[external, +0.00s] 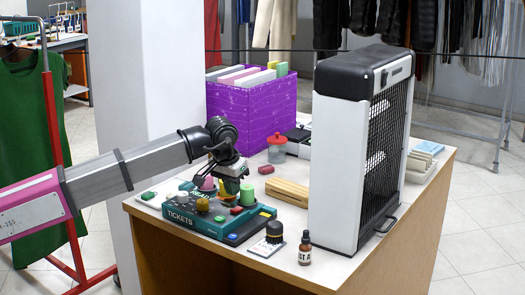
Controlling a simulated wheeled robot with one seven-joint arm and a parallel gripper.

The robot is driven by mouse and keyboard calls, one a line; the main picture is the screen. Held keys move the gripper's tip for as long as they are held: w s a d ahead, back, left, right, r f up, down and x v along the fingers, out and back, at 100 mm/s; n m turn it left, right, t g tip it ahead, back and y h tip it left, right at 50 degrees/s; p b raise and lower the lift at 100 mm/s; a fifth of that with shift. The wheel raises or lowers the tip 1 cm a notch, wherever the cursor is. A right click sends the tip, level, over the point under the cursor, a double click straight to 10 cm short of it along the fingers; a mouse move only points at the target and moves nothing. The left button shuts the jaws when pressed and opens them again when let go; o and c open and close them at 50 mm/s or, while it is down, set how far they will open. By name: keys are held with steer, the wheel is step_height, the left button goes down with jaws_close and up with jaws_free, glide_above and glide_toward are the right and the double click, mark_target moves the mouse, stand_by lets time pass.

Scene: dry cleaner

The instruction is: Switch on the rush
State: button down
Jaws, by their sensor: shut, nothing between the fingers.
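A dark green box (188,221) lettered TICKETS lies on the near left of the counter. My gripper (229,193) points down over the middle of the box, shut, with nothing seen held. Its fingertips are at or just above the controls; I cannot tell whether they touch. The gripper hides part of the box's top.
A tall white and black heater-like unit (335,165) stands on the right of the counter (310,272). A purple crate (250,115) with folders stands behind. A dropper bottle (305,250), a stamp (274,232) and wooden blocks (288,190) lie close to the box's right.

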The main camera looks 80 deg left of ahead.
mark_target(234, 210)
steer(key=shift+s+d+f, duration=0.1)
steer(key=shift+d+f, duration=0.05)
steer(key=shift+f, duration=2.2)
steer(key=shift+s+f, duration=0.1)
steer(key=shift+f, duration=0.2)
steer(key=shift+r, duration=0.1)
steer(key=shift+w+a+r, duration=0.3)
steer(key=shift+w+a, duration=0.15)
steer(key=shift+w, duration=0.1)
steer(key=shift+r, duration=0.15)
steer(key=shift+r, duration=0.3)
steer(key=s+d+v, duration=0.1)
steer(key=v, duration=1.2)
steer(key=shift+s+d+f, duration=0.2)
steer(key=shift+s+f, duration=0.05)
steer(key=shift+f, duration=0.05)
